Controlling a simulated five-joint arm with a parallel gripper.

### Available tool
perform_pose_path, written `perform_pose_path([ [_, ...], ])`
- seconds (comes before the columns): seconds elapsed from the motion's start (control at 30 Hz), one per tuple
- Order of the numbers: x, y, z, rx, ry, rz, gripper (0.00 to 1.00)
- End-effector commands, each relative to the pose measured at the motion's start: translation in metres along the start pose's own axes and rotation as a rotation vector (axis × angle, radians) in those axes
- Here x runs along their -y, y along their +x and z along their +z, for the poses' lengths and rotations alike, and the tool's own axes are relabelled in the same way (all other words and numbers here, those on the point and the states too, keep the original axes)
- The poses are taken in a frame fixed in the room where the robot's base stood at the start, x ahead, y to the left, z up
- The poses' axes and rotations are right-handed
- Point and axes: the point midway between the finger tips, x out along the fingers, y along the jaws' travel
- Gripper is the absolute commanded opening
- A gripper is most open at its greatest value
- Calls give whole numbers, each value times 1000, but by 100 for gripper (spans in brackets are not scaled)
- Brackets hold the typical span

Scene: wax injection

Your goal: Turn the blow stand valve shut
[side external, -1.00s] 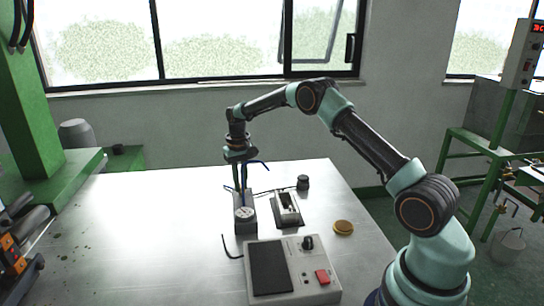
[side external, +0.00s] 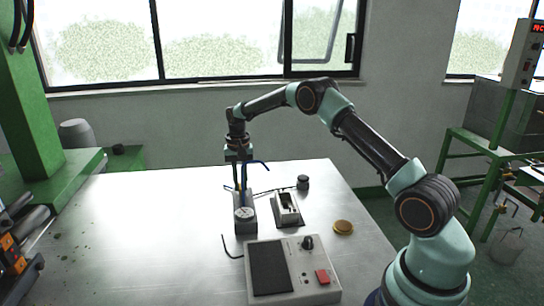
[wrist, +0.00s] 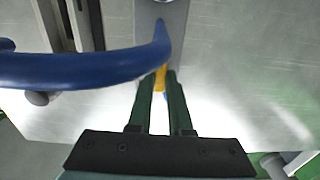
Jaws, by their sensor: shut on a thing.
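The blow stand (side external: 246,216) is a grey upright block with a round gauge (side external: 244,213) and a bent blue tube (side external: 260,163), standing on the metal table. In the wrist view the blue tube (wrist: 80,68) crosses the picture in front of my fingers. My gripper (side external: 240,186) reaches down over the stand. In the wrist view its dark green fingers (wrist: 159,80) are shut on a narrow yellow valve handle (wrist: 160,76). Most of the handle is hidden by the fingers and tube, so its angle cannot be told.
A control box (side external: 292,270) with a dark pad, knob and red switch sits at the front. A small grey device (side external: 287,212), a black knob-like piece (side external: 303,182) and a brass disc (side external: 343,228) are to the stand's right. The table's left side (side external: 150,225) is clear.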

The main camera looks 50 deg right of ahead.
Motion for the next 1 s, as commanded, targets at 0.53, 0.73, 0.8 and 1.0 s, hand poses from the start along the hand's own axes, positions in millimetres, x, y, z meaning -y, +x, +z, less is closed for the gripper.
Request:
perform_pose_path([
  [0.53, 0, -1, 0, 0, 0, 0, 48],
  [0.73, 0, -14, -1, -2, 0, -1, 48],
  [0.8, 0, -25, -1, -3, 0, -2, 48],
  [1.0, 1, -67, -1, -4, 0, -3, 48],
])
